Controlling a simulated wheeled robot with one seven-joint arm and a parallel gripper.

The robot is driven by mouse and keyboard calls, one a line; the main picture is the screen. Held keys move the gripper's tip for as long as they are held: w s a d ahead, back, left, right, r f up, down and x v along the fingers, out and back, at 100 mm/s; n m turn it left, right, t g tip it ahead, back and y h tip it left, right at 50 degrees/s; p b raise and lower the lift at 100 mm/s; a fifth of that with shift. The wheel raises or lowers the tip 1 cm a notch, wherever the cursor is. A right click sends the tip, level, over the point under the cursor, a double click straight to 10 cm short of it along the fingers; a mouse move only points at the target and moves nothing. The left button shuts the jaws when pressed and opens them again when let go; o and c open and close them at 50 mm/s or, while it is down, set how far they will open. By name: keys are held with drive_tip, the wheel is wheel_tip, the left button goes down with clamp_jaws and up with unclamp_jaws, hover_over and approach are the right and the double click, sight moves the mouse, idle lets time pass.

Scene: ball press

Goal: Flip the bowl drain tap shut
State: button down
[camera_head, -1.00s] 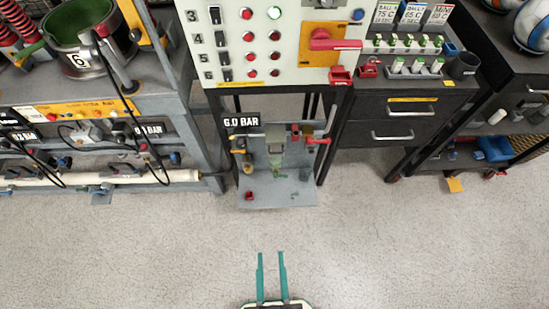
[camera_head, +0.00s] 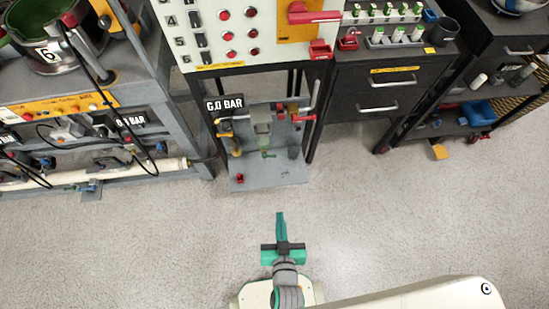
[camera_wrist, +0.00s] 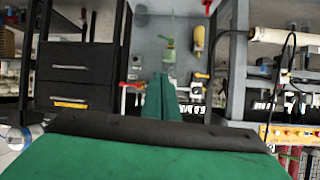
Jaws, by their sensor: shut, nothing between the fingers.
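A small green tap (camera_head: 268,155) sits below the upright grey-green bowl unit (camera_head: 263,128) on the grey stand marked "6.0 BAR". I cannot clearly tell which way its lever points. In the wrist view, which looks upside down, the green tap (camera_wrist: 170,52) shows above my fingertips. My gripper (camera_head: 281,214) has its teal fingers together and empty. It is in front of the stand, apart from the tap, over the open floor in the head view. In the wrist view my fingers (camera_wrist: 161,80) cover part of the stand.
A yellow part (camera_head: 234,146) is left of the bowl unit, and a red handle (camera_head: 303,118) is right of it. A small red object (camera_head: 240,178) lies on the stand's base plate (camera_head: 275,178). Black drawers (camera_head: 378,100) stand at right, a pipe bench (camera_head: 140,170) at left.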

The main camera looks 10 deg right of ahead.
drive_tip(key=w+d+f+y, duration=0.2)
drive_tip(key=w+d+f, duration=0.1)
drive_tip(key=w, duration=0.7)
drive_tip(key=w+d+f+g+y, duration=0.1)
drive_tip(key=w+d+f, duration=0.2)
drive_tip(key=w, duration=0.8)
wheel_tip(320, 180, down, 2)
drive_tip(key=shift+d+f+m+y, duration=0.15)
drive_tip(key=shift+f+m+y, duration=0.15)
drive_tip(key=shift+y, duration=0.1)
hover_over(269, 156)
drive_tip(key=s+d, duration=0.3)
drive_tip(key=d, duration=0.1)
wheel_tip(269, 156, down, 5)
drive_tip(key=shift+w+a+f, duration=0.1)
drive_tip(key=shift+a+f, duration=0.2)
drive_tip(key=shift+f, duration=0.35)
drive_tip(key=shift+w+a+f, duration=0.1)
drive_tip(key=shift+a+f, duration=0.2)
drive_tip(key=shift+f, duration=0.3)
drive_tip(key=shift+a+f, duration=0.3)
drive_tip(key=shift+f, duration=0.35)
drive_tip(key=shift+a, duration=0.1)
